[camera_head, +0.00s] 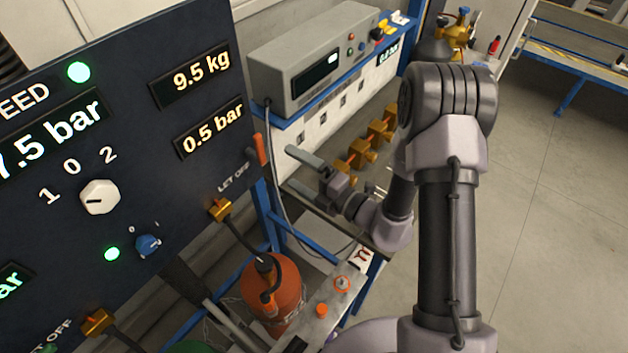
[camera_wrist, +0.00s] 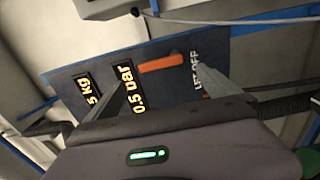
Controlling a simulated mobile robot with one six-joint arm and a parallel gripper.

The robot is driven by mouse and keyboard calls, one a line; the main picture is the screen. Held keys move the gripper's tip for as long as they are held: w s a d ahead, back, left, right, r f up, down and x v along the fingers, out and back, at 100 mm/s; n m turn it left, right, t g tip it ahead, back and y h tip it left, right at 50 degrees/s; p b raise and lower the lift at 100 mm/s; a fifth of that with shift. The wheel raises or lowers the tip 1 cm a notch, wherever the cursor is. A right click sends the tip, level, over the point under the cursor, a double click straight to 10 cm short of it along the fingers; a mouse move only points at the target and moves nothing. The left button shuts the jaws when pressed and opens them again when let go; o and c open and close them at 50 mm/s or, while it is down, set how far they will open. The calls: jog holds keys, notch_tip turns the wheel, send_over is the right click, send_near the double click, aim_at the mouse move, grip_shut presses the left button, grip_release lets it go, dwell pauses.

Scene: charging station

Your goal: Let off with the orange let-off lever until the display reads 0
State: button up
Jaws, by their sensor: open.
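The orange let-off lever (camera_head: 260,149) sits at the right edge of the dark panel, above the LET OFF label. In the wrist view the lever (camera_wrist: 161,63) lies across the picture, in line with the space between my fingertips. My gripper (camera_head: 288,167) is open and empty, its fingers pointing at the panel a little right of the lever. It also shows in the wrist view (camera_wrist: 166,66). I cannot tell whether a finger touches the lever. The display (camera_head: 211,126) next to the lever reads 0.5 bar. The wrist view also shows this display (camera_wrist: 128,88).
A 9.5 kg display (camera_head: 190,75) is above. A rotary knob (camera_head: 100,197) and a blue valve (camera_head: 148,245) are on the panel. An orange cylinder (camera_head: 272,295) with a hose stands below. A grey instrument box (camera_head: 312,60) sits behind. The floor at right is clear.

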jog(key=v, duration=0.5)
jog(key=shift+s+d, duration=0.2)
jog(key=shift+d, duration=0.05)
jog(key=s+a+r+n+g+b, duration=0.1)
jog(key=s+a+n+g+b, duration=0.45)
jog(key=n, duration=0.55)
jog(key=s+a+r+n+g+b, duration=0.1)
jog(key=s+a+n+g+b, duration=0.25)
jog(key=s+n+g, duration=0.5)
jog(key=s+d+f+n+t+h+b, duration=0.5)
jog(key=s+d+n+h+b, duration=0.4)
jog(key=n, duration=0.7)
jog(key=w+d+r+n+t+h, duration=0.1)
jog(key=w+d+n+t+h, duration=0.1)
jog(key=d+n, duration=0.3)
jog(key=shift+w+d+r+t, duration=0.35)
jog(key=shift+d+r+t, duration=0.05)
jog(key=shift+d, duration=0.1)
